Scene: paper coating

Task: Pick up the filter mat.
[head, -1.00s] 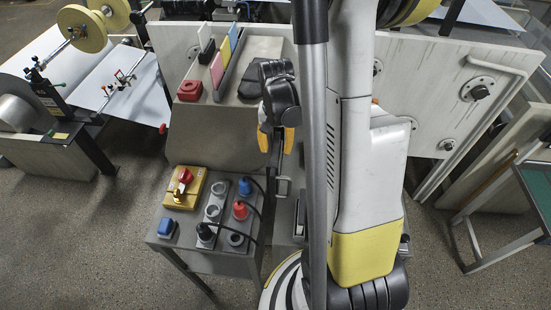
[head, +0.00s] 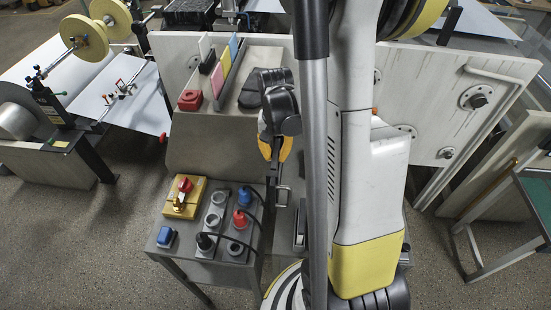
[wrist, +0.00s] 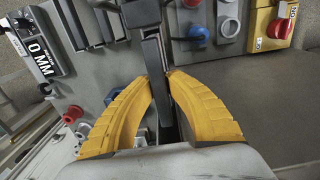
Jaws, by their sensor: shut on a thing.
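My gripper (head: 275,158) hangs beside the sloped grey console, above the gap right of the control box. In the wrist view, its two yellow fingers (wrist: 158,78) close from both sides on a narrow dark grey piece (wrist: 153,60). That piece is seen nearly edge-on, and I cannot tell for sure that it is the filter mat. In the head view, a small grey bracket-like shape (head: 283,190) shows just below the fingertips. My arm hides much of the area to the right of it.
The control box (head: 215,245) with red, blue and black knobs stands close left of the gripper. Pink, yellow and blue sheets (head: 225,68) stand on the console (head: 205,140). A white panel (head: 435,95) is behind my arm.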

